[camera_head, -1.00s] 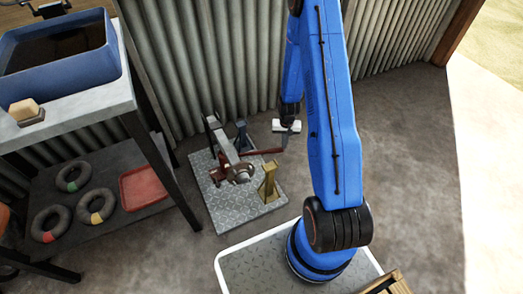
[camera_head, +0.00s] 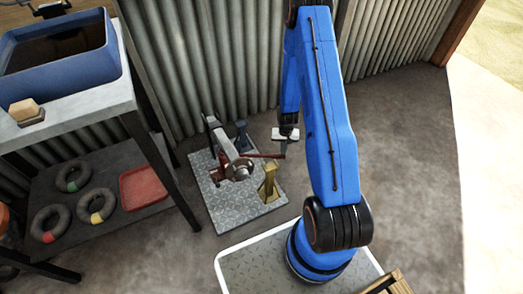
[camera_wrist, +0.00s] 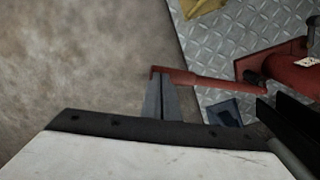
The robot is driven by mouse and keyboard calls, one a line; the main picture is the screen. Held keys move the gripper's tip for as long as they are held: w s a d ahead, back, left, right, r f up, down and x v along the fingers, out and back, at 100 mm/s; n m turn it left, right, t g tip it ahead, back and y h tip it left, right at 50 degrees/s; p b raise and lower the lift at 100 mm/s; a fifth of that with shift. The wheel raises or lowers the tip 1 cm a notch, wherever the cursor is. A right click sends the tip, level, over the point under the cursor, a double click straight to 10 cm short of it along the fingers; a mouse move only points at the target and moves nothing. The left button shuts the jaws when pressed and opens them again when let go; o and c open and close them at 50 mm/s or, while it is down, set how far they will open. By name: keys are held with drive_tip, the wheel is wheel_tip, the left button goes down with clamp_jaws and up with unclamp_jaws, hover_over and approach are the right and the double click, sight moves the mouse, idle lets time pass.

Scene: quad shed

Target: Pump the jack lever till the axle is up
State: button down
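The red jack (camera_head: 221,166) stands on a steel tread plate (camera_head: 222,208), under a grey axle (camera_head: 224,142) with a round hub end. Its red lever (camera_head: 262,155) reaches out to the right, close to level. The lever (camera_wrist: 205,81) also shows in the wrist view, running from the jack body (camera_wrist: 295,75) to a bent tip. My gripper (camera_head: 285,154) is over the lever's outer end. In the wrist view my fingers (camera_wrist: 163,77) look shut together, their tips at the lever just inside its tip. Whether they press on it or pinch it is unclear.
A yellow stand (camera_head: 268,183) and a blue stand (camera_head: 241,135) are on the plate beside the axle. A corrugated wall (camera_head: 205,60) rises behind. A bench (camera_head: 95,98) with a blue tub (camera_head: 60,70) stands left. The concrete floor (camera_head: 420,150) on the right is clear.

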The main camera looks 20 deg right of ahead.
wheel_tip(320, 180, up, 9)
drive_tip(key=shift+f, duration=0.15)
idle(0.8)
idle(0.5)
drive_tip(key=shift+f, duration=4.35)
wheel_tip(320, 180, up, 9)
drive_tip(key=shift+f, duration=0.15)
drive_tip(key=shift+r, duration=2.5)
drive_tip(key=shift+r, duration=0.1)
